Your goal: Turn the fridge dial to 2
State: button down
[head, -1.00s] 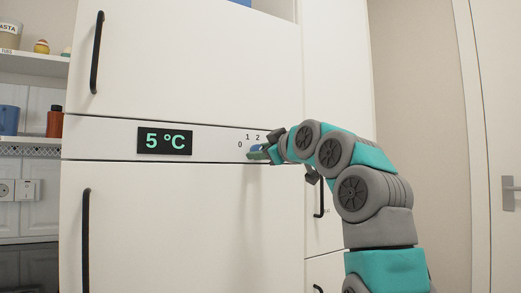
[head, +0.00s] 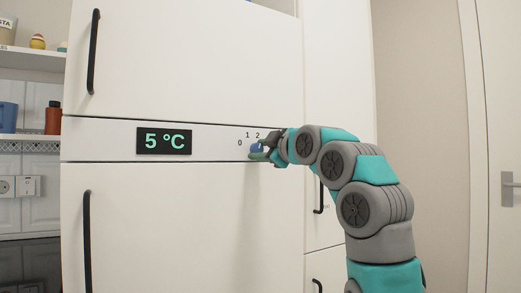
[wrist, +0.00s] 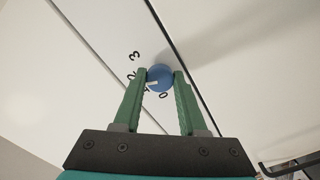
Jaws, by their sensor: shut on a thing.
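The fridge dial is a round blue knob (wrist: 159,78) between my two green fingertips in the wrist view. In the head view it is a small blue patch (head: 256,148), partly covered by my gripper (head: 262,152). My gripper (wrist: 160,80) is shut on the dial, one finger on each side. A white mark on the dial faces the lower left in the wrist view, near the 1, which a finger partly hides. The 2 and 3 show left of the dial, and the 0 below it. The fridge display (head: 164,141) reads 5 °C.
The fridge's upper door (head: 190,60) and lower door (head: 190,230) are shut, with black handles at left. A narrow cabinet stands to the right. Shelves with a red bottle (head: 53,118) and a blue mug (head: 8,116) are at far left.

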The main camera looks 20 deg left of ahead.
jog(key=shift+c, duration=2.3)
grip_release()
jog(key=b+v, duration=0.2)
jog(key=v, duration=0.5)
jog(key=shift+s+d, duration=0.25)
jog(key=shift+s, duration=0.05)
